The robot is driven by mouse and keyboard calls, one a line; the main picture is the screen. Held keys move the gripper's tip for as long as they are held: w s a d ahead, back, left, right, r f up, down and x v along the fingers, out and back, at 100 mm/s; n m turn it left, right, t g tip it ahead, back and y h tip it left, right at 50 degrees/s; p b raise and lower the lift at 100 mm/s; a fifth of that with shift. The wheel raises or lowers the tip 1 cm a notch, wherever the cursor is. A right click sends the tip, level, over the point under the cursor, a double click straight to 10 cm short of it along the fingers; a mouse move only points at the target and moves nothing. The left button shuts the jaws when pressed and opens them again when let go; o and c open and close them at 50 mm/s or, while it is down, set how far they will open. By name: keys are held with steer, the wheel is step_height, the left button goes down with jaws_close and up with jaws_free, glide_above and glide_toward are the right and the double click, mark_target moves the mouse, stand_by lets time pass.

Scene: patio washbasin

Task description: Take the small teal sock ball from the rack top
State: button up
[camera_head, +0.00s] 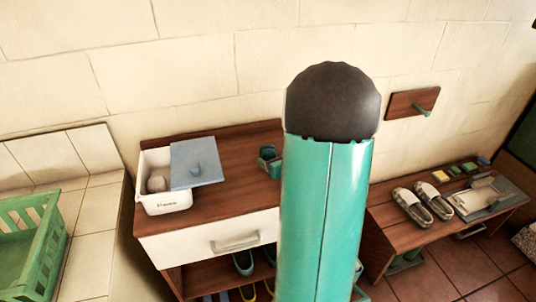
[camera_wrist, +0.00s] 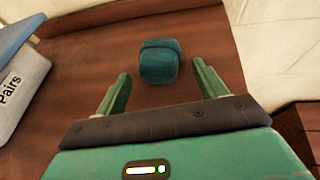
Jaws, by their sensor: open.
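The small teal sock ball (camera_head: 269,158) sits on the brown wooden rack top (camera_head: 241,150), partly hidden behind my teal arm in the head view. In the wrist view the sock ball (camera_wrist: 159,61) lies on the wood, just beyond my gripper (camera_wrist: 161,80). My gripper is open, with one green finger to the left and one to the right of the ball's line. The gap between the fingers is empty, and the fingers look apart from the ball.
A white bin (camera_head: 166,199) labelled "Pairs", holding a pale bundle, stands left on the rack, with a blue lid (camera_head: 197,163) partly over it. A green crate (camera_head: 35,245) is at far left. A bench (camera_head: 392,229) with slippers (camera_head: 423,201) stands right. The wall rises behind the rack.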

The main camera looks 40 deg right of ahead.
steer(key=shift+x, duration=0.95)
steer(key=c, duration=1.1)
steer(key=shift+r, duration=0.15)
